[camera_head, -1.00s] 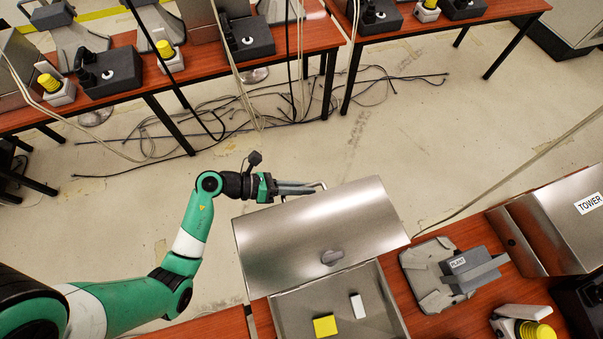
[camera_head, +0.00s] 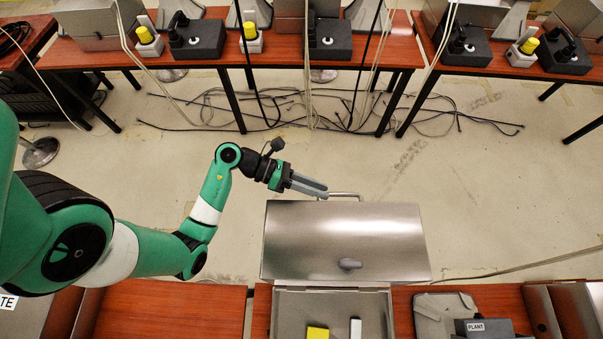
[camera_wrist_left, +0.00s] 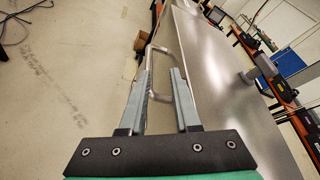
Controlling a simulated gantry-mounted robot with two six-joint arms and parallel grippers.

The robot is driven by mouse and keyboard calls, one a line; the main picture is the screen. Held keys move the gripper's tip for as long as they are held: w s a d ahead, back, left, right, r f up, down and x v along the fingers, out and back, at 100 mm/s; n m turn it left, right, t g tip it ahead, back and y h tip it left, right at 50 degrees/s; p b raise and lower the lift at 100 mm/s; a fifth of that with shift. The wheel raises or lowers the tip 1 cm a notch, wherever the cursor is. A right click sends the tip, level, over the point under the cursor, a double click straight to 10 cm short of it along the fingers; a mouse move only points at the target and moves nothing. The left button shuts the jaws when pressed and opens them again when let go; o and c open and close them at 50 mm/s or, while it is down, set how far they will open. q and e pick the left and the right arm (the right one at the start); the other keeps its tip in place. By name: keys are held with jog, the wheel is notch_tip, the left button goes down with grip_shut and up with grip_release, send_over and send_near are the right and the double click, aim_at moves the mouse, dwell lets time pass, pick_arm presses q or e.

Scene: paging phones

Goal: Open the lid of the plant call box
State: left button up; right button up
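The metal call box (camera_head: 280,315) stands at the bottom middle of the head view, beside a grey device labelled PLANT (camera_head: 485,327). Its lid (camera_head: 330,235) is swung open away from me, inner side up, with a dark grey latch (camera_head: 349,264). A bar handle (camera_head: 345,195) sits on the lid's far edge. My left gripper (camera_head: 326,191) is at the handle's left end. In the left wrist view, my left gripper (camera_wrist_left: 161,75) has its fingers apart, with the handle loop (camera_wrist_left: 178,53) between and beyond them. Contact cannot be told. My right gripper is not in view.
A yellow block (camera_head: 318,333) and a white block (camera_head: 355,328) lie in the box. The wooden bench (camera_head: 165,318) is bare to its left. Cables (camera_head: 290,112) lie on the floor before a far table (camera_head: 200,58) with more phones and boxes.

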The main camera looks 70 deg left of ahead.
pick_arm(q)
jog(key=v, duration=0.4)
jog(key=shift+s+a+r, duration=0.1)
jog(key=shift+s+a, duration=0.15)
jog(key=shift+s, duration=0.1)
jog(key=shift+d, duration=0.1)
